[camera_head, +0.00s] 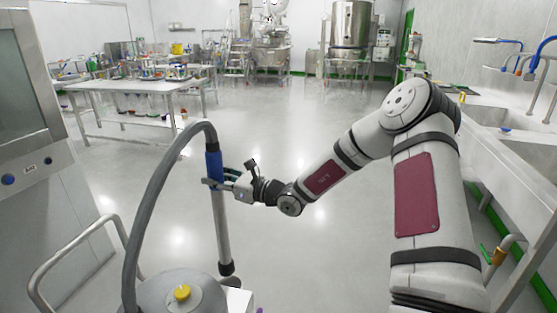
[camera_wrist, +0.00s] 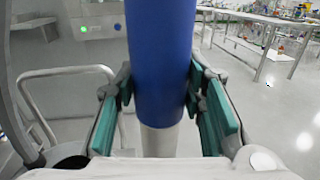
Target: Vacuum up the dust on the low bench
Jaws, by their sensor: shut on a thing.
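My gripper (camera_head: 213,183) is shut on the blue grip (camera_head: 214,165) of the vacuum wand (camera_head: 222,225). In the wrist view the blue grip (camera_wrist: 160,60) stands upright between the two teal-padded fingers. The wand hangs near upright, its dark lower end above or at the floor; I cannot tell which. A grey hose (camera_head: 150,195) arches from the wand's top down to the vacuum body (camera_head: 180,293) at the bottom left, which has a yellow knob. A low bench with dust on it cannot be made out for certain.
A metal push handle (camera_head: 75,250) stands left of the vacuum, beside a tall cabinet (camera_head: 30,150). Tables (camera_head: 140,84) with labware stand at the back left. A sink counter (camera_head: 530,155) runs along the right. The middle floor is clear.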

